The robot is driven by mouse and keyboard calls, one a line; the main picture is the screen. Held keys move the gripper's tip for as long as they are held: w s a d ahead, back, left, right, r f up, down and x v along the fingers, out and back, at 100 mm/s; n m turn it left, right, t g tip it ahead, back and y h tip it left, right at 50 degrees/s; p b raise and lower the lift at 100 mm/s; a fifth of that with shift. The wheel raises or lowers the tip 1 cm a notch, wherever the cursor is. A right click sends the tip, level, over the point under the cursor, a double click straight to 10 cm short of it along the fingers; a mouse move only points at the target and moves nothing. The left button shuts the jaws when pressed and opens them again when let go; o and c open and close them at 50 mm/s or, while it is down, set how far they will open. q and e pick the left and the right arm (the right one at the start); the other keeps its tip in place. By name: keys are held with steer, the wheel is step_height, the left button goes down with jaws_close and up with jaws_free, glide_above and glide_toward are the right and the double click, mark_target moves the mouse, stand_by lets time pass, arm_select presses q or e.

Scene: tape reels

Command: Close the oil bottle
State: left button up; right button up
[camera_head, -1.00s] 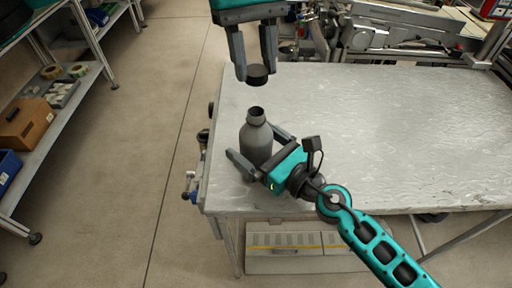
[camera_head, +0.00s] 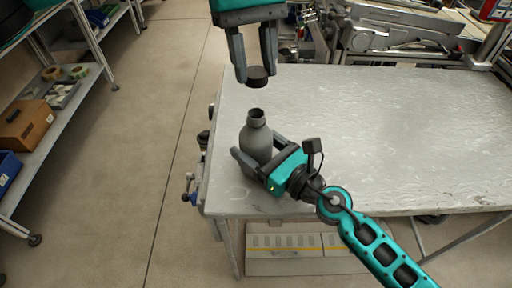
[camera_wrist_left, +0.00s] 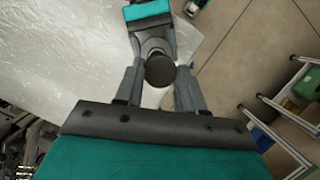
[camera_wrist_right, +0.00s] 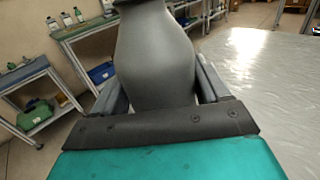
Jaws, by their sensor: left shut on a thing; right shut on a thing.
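The grey oil bottle (camera_head: 257,142) stands upright near the table's left edge with its neck open. It fills the middle of the right wrist view (camera_wrist_right: 155,60). My right gripper (camera_head: 257,162) is shut on the bottle's body, one finger on each side. The black cap (camera_head: 257,76) is held by my left gripper (camera_head: 256,79), which points down from above. The cap is above the bottle's mouth, with a clear gap between them. In the left wrist view the round cap (camera_wrist_left: 160,71) sits between the fingertips and hides part of the bottle below.
The grey metal table (camera_head: 380,140) is bare to the right of the bottle. A clamp-like fixture (camera_head: 192,185) is at its left edge. Shelves with a brown box (camera_head: 25,124) stand at the left across open floor. Machinery (camera_head: 400,35) lies behind the table.

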arm_select(q)
glide_above(256, 113)
steer(key=shift+w+a+f, duration=0.1)
steer(key=shift+w+f, duration=0.05)
steer(key=shift+f, duration=1.1)
steer(key=shift+w+f, duration=0.1)
steer(key=shift+f, duration=1.15)
steer(key=shift+f, duration=0.1)
steer(key=shift+f, duration=0.8)
steer(key=shift+f, duration=0.6)
arm_select(e)
jaws_close()
arm_select(q)
steer(key=m, duration=0.2)
steer(key=m+y, duration=0.1)
steer(key=m, duration=0.1)
steer(key=m+y, duration=0.1)
steer(key=m, duration=0.2)
steer(key=shift+d, duration=0.25)
steer(key=m+y, duration=0.1)
steer(key=m, duration=0.3)
steer(key=shift+d, duration=0.1)
steer(key=m+t+y, duration=0.1)
steer(key=m, duration=0.4)
steer(key=shift+s, duration=0.1)
